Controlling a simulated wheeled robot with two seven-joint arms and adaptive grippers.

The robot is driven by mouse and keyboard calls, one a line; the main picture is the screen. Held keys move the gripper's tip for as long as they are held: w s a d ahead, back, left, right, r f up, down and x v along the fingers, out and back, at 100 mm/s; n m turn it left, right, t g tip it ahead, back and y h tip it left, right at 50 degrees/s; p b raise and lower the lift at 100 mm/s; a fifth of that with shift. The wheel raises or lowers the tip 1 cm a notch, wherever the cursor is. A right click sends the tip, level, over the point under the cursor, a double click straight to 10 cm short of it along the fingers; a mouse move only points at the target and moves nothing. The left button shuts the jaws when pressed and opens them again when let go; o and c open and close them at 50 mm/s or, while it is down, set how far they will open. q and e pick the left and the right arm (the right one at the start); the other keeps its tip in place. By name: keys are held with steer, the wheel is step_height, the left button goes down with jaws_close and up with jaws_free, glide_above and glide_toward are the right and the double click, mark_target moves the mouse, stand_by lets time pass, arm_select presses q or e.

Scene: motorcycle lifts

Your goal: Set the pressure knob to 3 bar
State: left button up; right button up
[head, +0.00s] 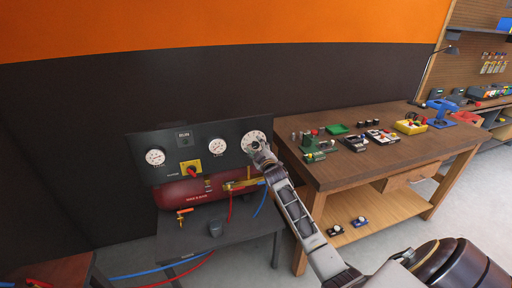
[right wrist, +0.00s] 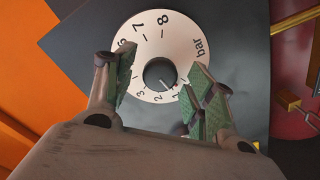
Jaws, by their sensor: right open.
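The pressure knob (right wrist: 160,73) is a dark round knob in the middle of a white dial (right wrist: 150,25) marked with numbers and "bar". A thin pale pointer mark on the knob points to the lower right, near the small numbers; I cannot read its exact value. My right gripper (right wrist: 160,85) is open, with its green-padded fingers on either side of the knob, apart from it in the picture. In the head view my right gripper (head: 262,155) is at the rightmost dial (head: 253,138) of the dark panel and hides the knob. My left gripper is not in view.
The panel (head: 200,133) also carries two gauges (head: 155,157) (head: 218,145) and a red knob on a yellow plate (head: 190,167). A red tank (head: 180,196) with hoses sits below. A wooden workbench (head: 350,172) with tools stands close on the right.

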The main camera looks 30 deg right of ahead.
steer(key=shift+w+d, duration=0.1)
steer(key=shift+w, duration=0.35)
steer(key=shift+c, duration=0.2)
steer(key=c, duration=1)
